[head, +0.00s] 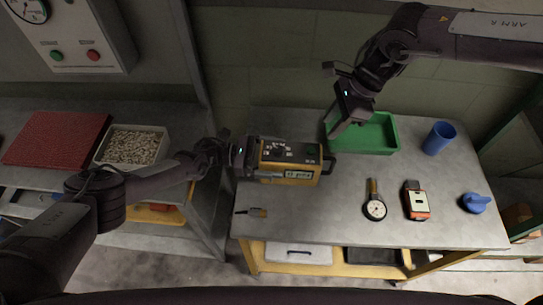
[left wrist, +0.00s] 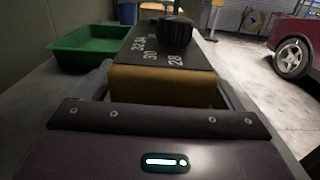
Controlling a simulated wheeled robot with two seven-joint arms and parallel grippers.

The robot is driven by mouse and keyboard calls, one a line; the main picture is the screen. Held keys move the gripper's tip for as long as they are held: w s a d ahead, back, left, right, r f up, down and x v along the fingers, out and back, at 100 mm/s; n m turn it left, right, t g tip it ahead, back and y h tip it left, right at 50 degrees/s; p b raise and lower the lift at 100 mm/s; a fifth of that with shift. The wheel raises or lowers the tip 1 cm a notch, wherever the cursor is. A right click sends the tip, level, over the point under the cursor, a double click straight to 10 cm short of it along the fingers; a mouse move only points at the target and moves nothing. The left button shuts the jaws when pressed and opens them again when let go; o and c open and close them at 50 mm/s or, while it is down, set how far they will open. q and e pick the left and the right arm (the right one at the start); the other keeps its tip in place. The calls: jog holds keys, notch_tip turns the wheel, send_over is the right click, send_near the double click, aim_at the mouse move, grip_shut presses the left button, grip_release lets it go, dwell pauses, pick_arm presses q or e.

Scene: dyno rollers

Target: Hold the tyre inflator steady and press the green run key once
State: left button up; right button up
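The tyre inflator (head: 288,176) is a yellow box with a black top panel, standing upright on the metal bench. Its top carries a dark dial, white numbers and a small green key (head: 311,153) near the right end. A display shows on its front. My left gripper (head: 262,170) is at its left end, fingers along both sides, shut on it. In the left wrist view the yellow body (left wrist: 165,88) fills the space between the fingers; the green key is hidden there. My right gripper (head: 335,131) looks shut and empty, above and right of the inflator, apart from it.
A green tray (head: 375,150) lies behind and right of the inflator. A blue cup (head: 438,138), a round gauge (head: 375,208), a red-and-white meter (head: 416,203) and a blue item (head: 475,203) stand to the right.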

pick_arm(q)
jog(key=c, duration=1.5)
pick_arm(e)
grip_shut()
dwell(0.6)
